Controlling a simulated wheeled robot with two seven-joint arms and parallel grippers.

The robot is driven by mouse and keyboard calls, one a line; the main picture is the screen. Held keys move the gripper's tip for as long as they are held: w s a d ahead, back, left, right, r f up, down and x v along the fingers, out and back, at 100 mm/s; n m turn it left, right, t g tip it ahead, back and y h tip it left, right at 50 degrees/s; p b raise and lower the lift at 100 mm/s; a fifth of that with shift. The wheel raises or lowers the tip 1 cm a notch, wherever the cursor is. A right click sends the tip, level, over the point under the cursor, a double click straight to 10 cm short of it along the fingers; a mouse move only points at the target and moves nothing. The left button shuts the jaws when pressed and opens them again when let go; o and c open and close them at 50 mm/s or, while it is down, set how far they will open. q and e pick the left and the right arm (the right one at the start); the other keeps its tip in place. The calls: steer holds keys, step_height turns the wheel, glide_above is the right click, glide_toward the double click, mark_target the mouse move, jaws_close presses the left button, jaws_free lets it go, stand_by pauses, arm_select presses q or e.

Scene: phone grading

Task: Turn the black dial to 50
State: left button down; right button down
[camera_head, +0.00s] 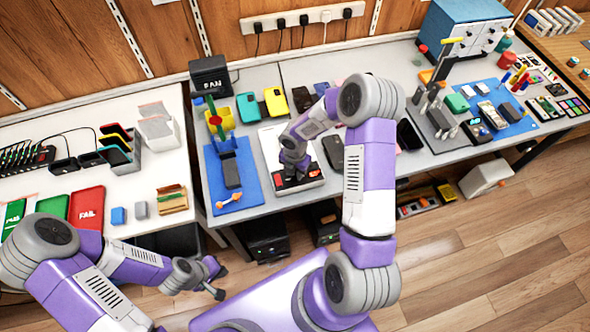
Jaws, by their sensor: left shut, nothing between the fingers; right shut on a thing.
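A low light-coloured panel (316,178) with dark and red parts on its top sits at the front edge of the middle table. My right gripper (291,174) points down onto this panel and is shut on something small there. The fingers cover it, so I cannot make out the black dial, its scale or its setting. My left gripper (216,279) is shut and empty, low in front of the tables and well away from the panel.
A blue mat (240,192) with a dark phone lies left of the panel. A dark phone (333,152) lies just right of it. Red FAIL tray (87,208) and small blocks are on the left table. The floor (480,265) at right is clear.

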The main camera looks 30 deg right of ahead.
mark_target(295, 174)
stand_by(0.4)
steer(key=c, duration=0.8)
jaws_free()
steer(key=shift+c, duration=0.2)
step_height(295, 174, up, 8)
steer(key=shift+f+p, duration=0.2)
steer(key=shift+p, duration=0.55)
